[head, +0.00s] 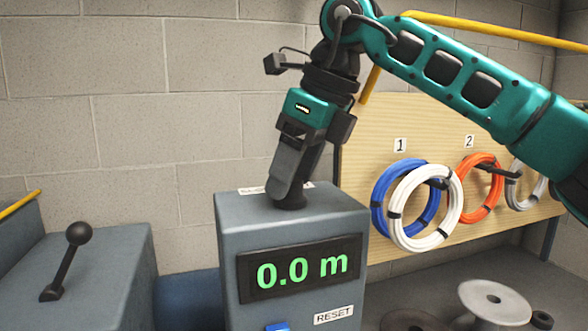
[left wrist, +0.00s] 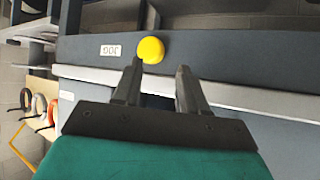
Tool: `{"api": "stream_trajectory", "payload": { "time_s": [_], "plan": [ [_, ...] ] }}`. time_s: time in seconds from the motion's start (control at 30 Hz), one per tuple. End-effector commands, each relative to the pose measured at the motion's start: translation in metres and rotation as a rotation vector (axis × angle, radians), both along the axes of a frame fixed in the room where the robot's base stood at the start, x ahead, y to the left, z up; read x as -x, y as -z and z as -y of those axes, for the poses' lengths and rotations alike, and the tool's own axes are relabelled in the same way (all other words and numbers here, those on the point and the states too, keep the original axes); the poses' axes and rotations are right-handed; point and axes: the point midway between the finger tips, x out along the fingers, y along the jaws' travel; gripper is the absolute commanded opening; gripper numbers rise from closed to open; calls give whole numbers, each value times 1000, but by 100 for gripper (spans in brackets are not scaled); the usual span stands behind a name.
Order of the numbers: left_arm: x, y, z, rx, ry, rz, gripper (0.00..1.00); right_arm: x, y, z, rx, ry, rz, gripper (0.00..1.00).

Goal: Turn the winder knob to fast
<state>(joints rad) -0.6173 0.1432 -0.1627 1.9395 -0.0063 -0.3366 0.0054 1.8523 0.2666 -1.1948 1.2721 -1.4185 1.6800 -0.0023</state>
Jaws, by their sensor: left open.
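The winder knob (head: 289,204) is a small dark piece on top of the grey counter box. It is mostly hidden by my right gripper, so its pointer direction does not show. A white label (head: 252,190) behind it is partly covered; its words cannot be read fully. My right gripper (head: 287,194) points down with its fingers at the knob, seen side-on; whether they are closed on it I cannot tell. My left gripper (left wrist: 160,68) shows in the left wrist view, open and empty, near a yellow button (left wrist: 151,50) beside a JOG label.
The box display (head: 300,268) reads 0.0 m, above a blue button (head: 278,327) and a RESET label. A black ball-topped lever (head: 66,262) stands at left. Coils (head: 425,209) hang on a wooden board at right. Grey reels (head: 494,300) lie at lower right.

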Motion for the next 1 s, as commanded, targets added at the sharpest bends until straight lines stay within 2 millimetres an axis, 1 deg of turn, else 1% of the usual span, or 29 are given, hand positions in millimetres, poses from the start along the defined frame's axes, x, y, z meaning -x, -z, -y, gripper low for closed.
{"api": "stream_trajectory", "payload": {
  "time_s": [0.03,0.07,0.53,0.77,1.0],
  "plan": [
    [0,0,0,0,0,0,42,0,0,0,0,0,0,57],
    [0,0,0,1,-1,0,42,0,0,0,0,0,0,55],
    [4,2,0,1,0,-6,42,0,-1,0,0,0,0,10],
    [5,3,0,2,0,-10,42,0,0,0,0,17,1,9],
    [5,8,0,2,0,-10,42,1,1,0,1,118,2,9]
  ]
}}
